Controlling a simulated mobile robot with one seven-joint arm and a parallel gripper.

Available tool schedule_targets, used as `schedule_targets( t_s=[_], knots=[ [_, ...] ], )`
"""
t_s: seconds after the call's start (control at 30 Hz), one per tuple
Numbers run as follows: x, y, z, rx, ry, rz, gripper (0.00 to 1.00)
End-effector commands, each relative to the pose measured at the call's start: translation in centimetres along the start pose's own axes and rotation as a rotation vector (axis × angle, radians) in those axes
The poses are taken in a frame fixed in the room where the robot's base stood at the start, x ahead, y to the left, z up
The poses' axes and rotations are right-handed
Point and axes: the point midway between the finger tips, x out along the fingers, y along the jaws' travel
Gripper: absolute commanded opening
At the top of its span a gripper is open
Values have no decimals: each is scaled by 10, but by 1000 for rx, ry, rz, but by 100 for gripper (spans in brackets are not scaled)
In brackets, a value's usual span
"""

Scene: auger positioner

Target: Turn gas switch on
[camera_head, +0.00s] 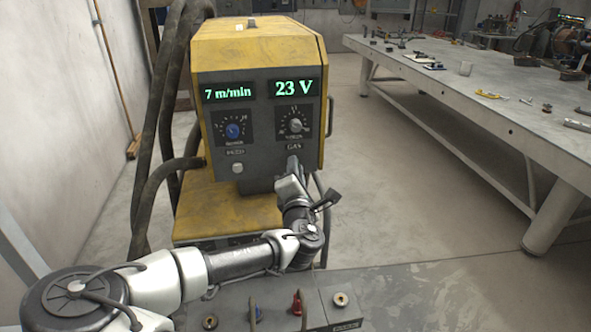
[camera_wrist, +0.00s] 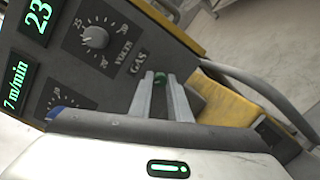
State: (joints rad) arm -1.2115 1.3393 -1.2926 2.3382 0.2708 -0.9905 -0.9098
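The yellow welding machine (camera_head: 258,50) has a dark front panel with a GAS label (camera_head: 294,146) at its lower right. In the wrist view the GAS label (camera_wrist: 139,62) is near a small green round switch (camera_wrist: 160,78). My gripper (camera_wrist: 160,76) has its two grey fingers apart, one on each side of the green switch. I cannot tell whether they touch it. In the head view my gripper (camera_head: 292,160) is just below the GAS label and hides the switch.
Above are the blue feed knob (camera_head: 233,131), the grey volts knob (camera_head: 296,125) and lit displays reading 7 m/min (camera_head: 228,93) and 23 V (camera_head: 293,88). A pale round knob (camera_head: 237,168) is left of my gripper. Thick hoses (camera_head: 160,110) hang left; a workbench (camera_head: 480,95) stands right.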

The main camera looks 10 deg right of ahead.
Motion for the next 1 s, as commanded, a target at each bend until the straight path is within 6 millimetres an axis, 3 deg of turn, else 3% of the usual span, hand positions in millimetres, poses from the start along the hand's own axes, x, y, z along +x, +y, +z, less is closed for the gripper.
schedule_targets(
  t_s=[0.1,0.47,1.0],
  knots=[
    [0,0,0,0,0,-1,0],
    [0,1,1,55,3,-9,0],
    [0,4,4,490,32,-67,0]
  ],
)
